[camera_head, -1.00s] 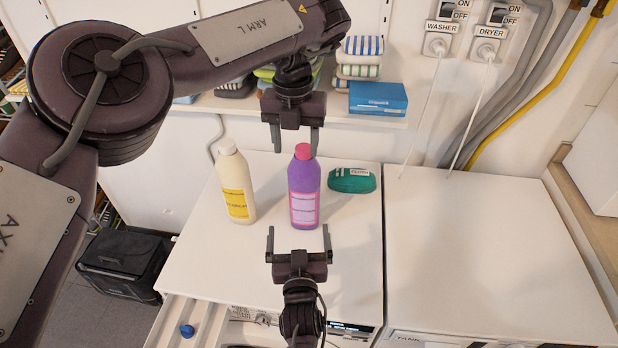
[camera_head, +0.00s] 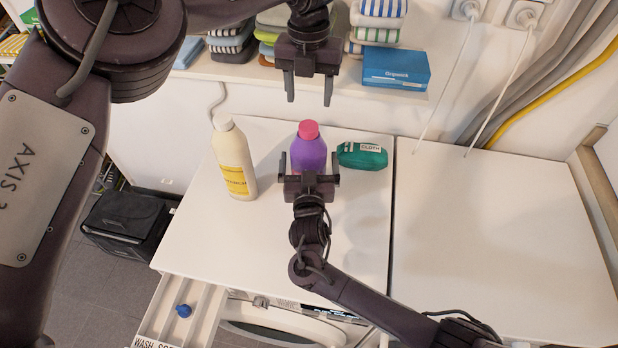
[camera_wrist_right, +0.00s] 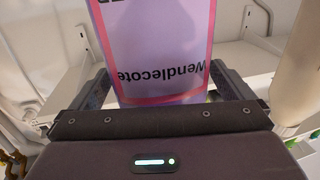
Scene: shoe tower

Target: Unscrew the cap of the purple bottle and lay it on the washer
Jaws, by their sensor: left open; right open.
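The purple bottle (camera_head: 309,150) stands upright on the white washer top (camera_head: 250,240). Its pink-red cap (camera_head: 308,129) is on its neck. My right gripper (camera_head: 309,164) is open, its fingers on either side of the bottle's body and its palm hiding the lower part. In the right wrist view the bottle's label (camera_wrist_right: 157,45) fills the space between the spread fingers (camera_wrist_right: 160,90); I cannot tell whether they touch it. My left gripper (camera_head: 309,97) is open and empty, pointing down above and behind the cap.
A shelf (camera_head: 230,72) behind holds folded towels and a blue box (camera_head: 395,68). The dryer top (camera_head: 490,240) is bare. An open drawer (camera_head: 212,312) shows in front.

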